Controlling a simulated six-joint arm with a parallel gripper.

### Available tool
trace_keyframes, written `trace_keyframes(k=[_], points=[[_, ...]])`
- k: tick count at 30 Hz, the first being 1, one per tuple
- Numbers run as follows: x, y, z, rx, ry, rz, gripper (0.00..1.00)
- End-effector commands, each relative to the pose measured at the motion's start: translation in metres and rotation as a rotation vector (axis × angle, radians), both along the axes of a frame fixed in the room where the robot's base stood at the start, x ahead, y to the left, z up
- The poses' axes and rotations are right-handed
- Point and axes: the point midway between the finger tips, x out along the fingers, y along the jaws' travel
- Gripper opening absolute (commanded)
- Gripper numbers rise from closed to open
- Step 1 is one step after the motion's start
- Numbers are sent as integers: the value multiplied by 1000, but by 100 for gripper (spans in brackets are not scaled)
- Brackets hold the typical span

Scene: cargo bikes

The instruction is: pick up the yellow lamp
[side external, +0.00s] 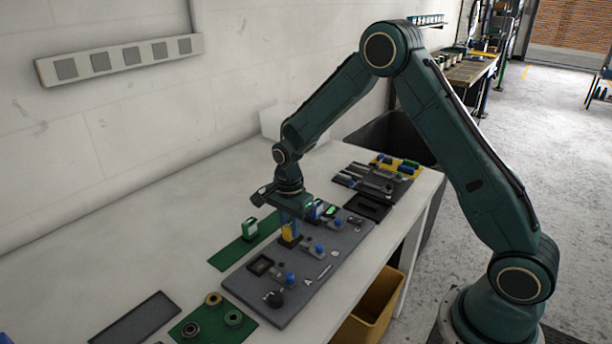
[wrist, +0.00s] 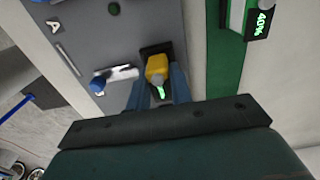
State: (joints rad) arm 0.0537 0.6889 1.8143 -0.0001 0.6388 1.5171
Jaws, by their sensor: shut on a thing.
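The yellow lamp (side external: 288,231) is a small block between the blue fingers of my gripper (side external: 289,226), low over the grey board (side external: 335,265). In the wrist view the yellow lamp (wrist: 157,68) has a grey tip and a lit green mark, and the blue fingers of my gripper (wrist: 160,88) are on either side of it. My gripper is shut on the lamp. A dark square recess (wrist: 150,50) lies at the lamp; I cannot tell whether the lamp still sits in it.
Blue-knobbed parts (side external: 291,278) and small tools lie on the board. A green mat (side external: 237,254) with an upright display (side external: 250,229) lies to the left. A green mat with rings (side external: 212,325) is in front. A yellow bin (side external: 375,308) stands below the table edge.

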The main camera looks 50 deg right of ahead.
Motion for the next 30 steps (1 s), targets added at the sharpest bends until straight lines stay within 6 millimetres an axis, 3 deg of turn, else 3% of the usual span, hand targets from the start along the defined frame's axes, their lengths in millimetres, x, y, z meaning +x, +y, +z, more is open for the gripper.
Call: trace_keyframes(k=[30], points=[[1, 0, 33, 0, -2, 0, 0]])
